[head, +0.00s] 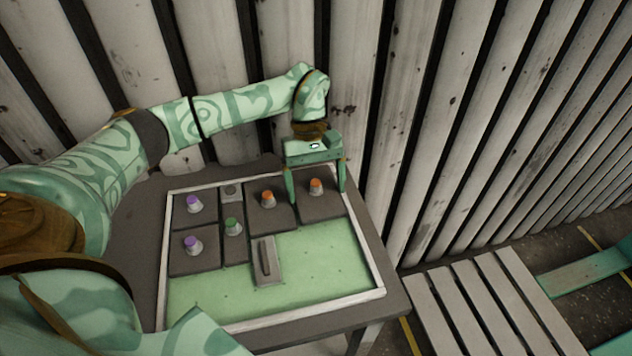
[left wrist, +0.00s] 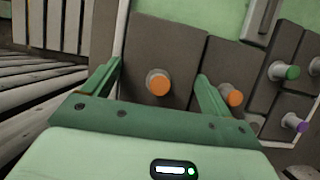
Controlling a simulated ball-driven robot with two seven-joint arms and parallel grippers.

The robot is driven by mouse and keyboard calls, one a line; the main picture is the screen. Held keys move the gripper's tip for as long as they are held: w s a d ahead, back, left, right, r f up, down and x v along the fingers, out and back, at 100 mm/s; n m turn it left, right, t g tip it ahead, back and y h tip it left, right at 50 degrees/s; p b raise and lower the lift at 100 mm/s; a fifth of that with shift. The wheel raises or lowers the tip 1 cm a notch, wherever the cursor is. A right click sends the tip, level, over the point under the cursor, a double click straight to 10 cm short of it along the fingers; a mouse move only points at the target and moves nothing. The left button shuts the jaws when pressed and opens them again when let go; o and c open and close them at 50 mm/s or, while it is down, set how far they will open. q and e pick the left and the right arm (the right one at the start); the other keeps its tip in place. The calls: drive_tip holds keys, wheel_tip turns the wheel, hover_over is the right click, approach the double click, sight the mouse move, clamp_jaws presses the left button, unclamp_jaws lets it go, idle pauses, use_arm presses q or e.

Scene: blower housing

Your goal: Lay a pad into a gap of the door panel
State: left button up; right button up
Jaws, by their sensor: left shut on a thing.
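The door panel is a shallow green tray with a pale rim (head: 305,317), lying on a dark table. Dark grey pads with coloured knobs cover its far and left parts. My left gripper (head: 317,196) is shut on the far-right pad with an orange knob (head: 316,186), one finger at each side. In the left wrist view this pad (left wrist: 165,40) shows between the fingers (left wrist: 158,88). It lies in the panel's far right corner; whether it is fully seated I cannot tell. A second orange-knobbed pad (head: 266,217) is beside it.
Two purple-knobbed pads (head: 194,262) and a narrow green-knobbed one (head: 234,247) lie left. A metal plate with a bar handle (head: 267,275) sits mid-panel. The near right panel floor is bare green. A ribbed wall (head: 365,110) stands close behind; a slatted pallet (head: 490,305) is right.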

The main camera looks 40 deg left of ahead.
use_arm(q)
drive_tip(key=shift+f, duration=0.25)
drive_tip(key=shift+s+f, duration=0.2)
drive_tip(key=shift+f, duration=0.15)
drive_tip(key=o, duration=0.9)
drive_tip(key=shift+w+d, duration=0.1)
drive_tip(key=shift+d, duration=0.05)
drive_tip(key=shift+c, duration=0.2)
drive_tip(key=r+p, duration=0.2)
drive_tip(key=r, duration=0.1)
drive_tip(key=r+p, duration=0.2)
drive_tip(key=r, duration=0.2)
drive_tip(key=shift+a+r+p, duration=0.2)
drive_tip(key=shift+r+p, duration=0.05)
drive_tip(key=shift+p, duration=0.1)
drive_tip(key=shift+w, duration=0.1)
